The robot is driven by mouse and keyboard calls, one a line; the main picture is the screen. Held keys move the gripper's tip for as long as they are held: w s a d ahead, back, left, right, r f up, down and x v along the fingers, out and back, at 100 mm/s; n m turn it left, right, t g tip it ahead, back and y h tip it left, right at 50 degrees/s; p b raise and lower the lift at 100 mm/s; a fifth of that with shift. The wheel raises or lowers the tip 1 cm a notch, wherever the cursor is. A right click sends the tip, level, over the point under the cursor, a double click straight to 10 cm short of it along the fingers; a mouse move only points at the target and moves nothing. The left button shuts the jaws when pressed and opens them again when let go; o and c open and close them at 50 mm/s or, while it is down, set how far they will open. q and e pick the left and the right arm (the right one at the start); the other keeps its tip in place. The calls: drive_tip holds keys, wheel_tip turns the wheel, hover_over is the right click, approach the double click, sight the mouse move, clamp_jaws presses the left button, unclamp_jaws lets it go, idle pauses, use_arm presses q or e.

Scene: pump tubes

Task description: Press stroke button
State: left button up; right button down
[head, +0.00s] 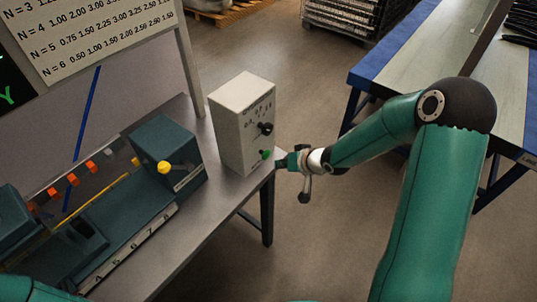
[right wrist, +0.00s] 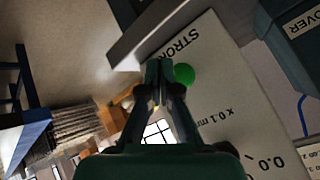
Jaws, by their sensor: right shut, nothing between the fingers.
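The stroke control box (head: 229,122) is a pale upright box standing on the grey bench's right end. Its green button (head: 265,154) is low on the front face, below a black knob (head: 266,128). My right gripper (head: 281,163) is shut and empty, its tips just right of the green button. In the right wrist view the shut fingertips (right wrist: 158,72) lie beside the green button (right wrist: 184,74), near the printed "STRO" lettering; I cannot tell whether they touch it. My left gripper is out of view.
The bench (head: 172,242) also carries a dark teal pump device (head: 165,150) with a yellow knob (head: 164,167) and a numbered scale. A sign board (head: 95,35) stands behind. A blue-edged table (head: 410,55) is at the right. Open floor lies between.

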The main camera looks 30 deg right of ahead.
drive_tip(key=shift+s+d+p, duration=0.15)
drive_tip(key=shift+s+d, duration=0.2)
drive_tip(key=shift+s, duration=0.45)
drive_tip(key=shift+s+d+p, duration=0.15)
drive_tip(key=shift+s+d, duration=0.15)
drive_tip(key=shift+s, duration=0.5)
drive_tip(key=s+a+f+g+y, duration=0.1)
drive_tip(key=s+a+f, duration=0.15)
drive_tip(key=a, duration=0.25)
drive_tip(key=s+a+f+g+y, duration=0.1)
drive_tip(key=s+a+f+g, duration=0.1)
drive_tip(key=a+f, duration=0.3)
drive_tip(key=s+a+f+g, duration=0.1)
drive_tip(key=s+a+f, duration=0.15)
drive_tip(key=a, duration=0.35)
drive_tip(key=s+a+f+n+g, duration=0.1)
drive_tip(key=s+f+g, duration=0.1)
drive_tip(key=s, duration=0.3)
drive_tip(key=s+a+f+n+g, duration=0.1)
drive_tip(key=s+a+f, duration=0.1)
drive_tip(key=s+f, duration=0.2)
drive_tip(key=shift+s+a+g+h, duration=0.15)
drive_tip(key=shift+s+g+h, duration=0.2)
drive_tip(key=shift+s, duration=0.7)
